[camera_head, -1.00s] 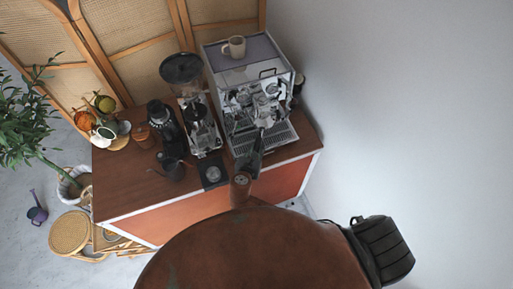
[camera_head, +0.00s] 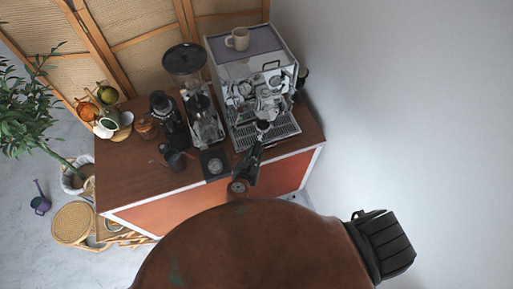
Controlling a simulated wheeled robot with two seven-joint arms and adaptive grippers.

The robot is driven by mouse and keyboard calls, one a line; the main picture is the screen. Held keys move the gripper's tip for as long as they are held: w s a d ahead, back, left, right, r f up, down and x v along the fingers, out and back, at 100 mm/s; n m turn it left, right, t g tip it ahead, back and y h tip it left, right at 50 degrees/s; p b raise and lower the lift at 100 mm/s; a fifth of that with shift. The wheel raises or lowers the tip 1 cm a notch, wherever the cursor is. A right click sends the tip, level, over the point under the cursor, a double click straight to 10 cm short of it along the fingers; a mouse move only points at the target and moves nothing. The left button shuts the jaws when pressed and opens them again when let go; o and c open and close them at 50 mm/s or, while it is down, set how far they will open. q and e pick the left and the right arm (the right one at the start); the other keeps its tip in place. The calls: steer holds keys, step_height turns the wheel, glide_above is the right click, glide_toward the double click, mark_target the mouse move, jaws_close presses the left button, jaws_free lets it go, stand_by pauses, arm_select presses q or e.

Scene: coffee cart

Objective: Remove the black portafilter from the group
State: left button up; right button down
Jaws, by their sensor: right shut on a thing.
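The espresso machine (camera_head: 228,70) stands at the back right of the cart, a mug on its top. My right gripper (camera_head: 258,146) is in front of the machine, above the front edge of the drip tray (camera_head: 283,130). It is shut on the black portafilter (camera_head: 263,126), whose round head shows small and dark beyond the fingers, over the tray. The portafilter's head looks apart from the group, on the near side of it. Its handle is mostly hidden by the gripper. My left gripper is not in view.
A grinder (camera_head: 184,58) stands left of the machine, with a black tamping mat (camera_head: 215,164) in front. A dark pitcher (camera_head: 175,160), a black grinder-like device (camera_head: 163,108) and several cups stand further left. The cart's front left top (camera_head: 125,185) is clear. A wall is at right.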

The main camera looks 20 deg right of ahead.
steer(key=shift+s+a+r, duration=0.15)
steer(key=shift+s+a, duration=0.25)
steer(key=shift+s, duration=0.05)
steer(key=s+a, duration=0.4)
steer(key=s, duration=0.1)
steer(key=shift+s+r, duration=0.15)
steer(key=shift+s, duration=0.25)
stand_by(0.4)
